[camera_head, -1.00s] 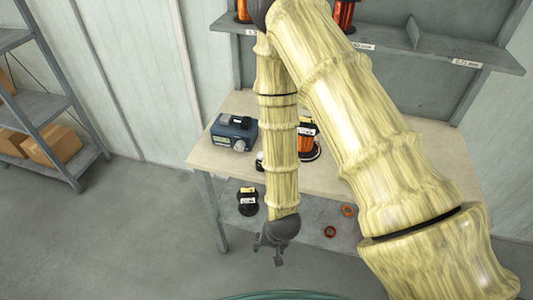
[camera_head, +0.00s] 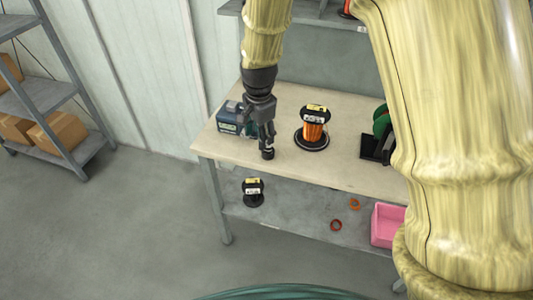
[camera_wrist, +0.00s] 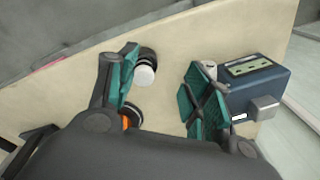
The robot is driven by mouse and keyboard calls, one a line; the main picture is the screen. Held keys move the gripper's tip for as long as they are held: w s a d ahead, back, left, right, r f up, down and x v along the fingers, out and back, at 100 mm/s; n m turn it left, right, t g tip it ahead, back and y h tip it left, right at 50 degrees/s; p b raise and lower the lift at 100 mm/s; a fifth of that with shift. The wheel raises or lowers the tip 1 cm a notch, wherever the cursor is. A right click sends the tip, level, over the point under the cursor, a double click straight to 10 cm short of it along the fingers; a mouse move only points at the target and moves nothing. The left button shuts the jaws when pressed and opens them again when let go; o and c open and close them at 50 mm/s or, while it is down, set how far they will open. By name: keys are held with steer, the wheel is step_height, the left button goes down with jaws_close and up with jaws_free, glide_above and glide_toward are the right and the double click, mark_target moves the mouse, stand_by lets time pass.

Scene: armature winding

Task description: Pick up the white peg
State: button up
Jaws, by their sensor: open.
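A short round piece with a white top and a dark body, which looks like the white peg (camera_wrist: 145,76), stands on the table in the wrist view. It is close beside the inner face of the left finger. My gripper (camera_wrist: 168,88) is open, with its two teal-padded fingers spread and bare tabletop between them. In the head view my gripper (camera_head: 265,138) points down over the table's front edge, just right of the blue device. The peg cannot be told apart from the dark fingers there.
The blue device (camera_head: 231,120) sits close left of my gripper. An orange spool (camera_head: 313,132) on a dark round base stands to the right. A green spool (camera_head: 382,122) is farther right. The lower shelf holds a dark spool (camera_head: 253,190) and a pink bin (camera_head: 387,226).

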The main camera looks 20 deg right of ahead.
steer(key=shift+m+g, duration=0.4)
steer(key=shift+g, duration=0.1)
steer(key=r, duration=0.1)
steer(key=d+r+b, duration=0.1)
steer(key=r, duration=0.2)
steer(key=shift+w+d+r+b, duration=0.2)
steer(key=shift+d+r+b, duration=0.1)
steer(key=shift+d+r, duration=0.1)
steer(key=shift+s+d+r, duration=0.1)
steer(key=shift+d+r, duration=0.05)
steer(key=shift+r, duration=0.2)
glide_above(268, 148)
steer(key=w, duration=0.2)
step_height(268, 148, down, 5)
steer(key=shift+s+r, duration=0.1)
steer(key=shift+s, duration=0.05)
steer(key=shift+s+d+f+p, duration=0.1)
steer(key=shift+s+f+p, duration=0.1)
steer(key=shift+f, duration=1.2)
steer(key=shift+s+d+f+p, duration=0.1)
steer(key=shift+f+p, duration=0.1)
steer(key=shift+f, duration=1.2)
steer(key=c, duration=1.1)
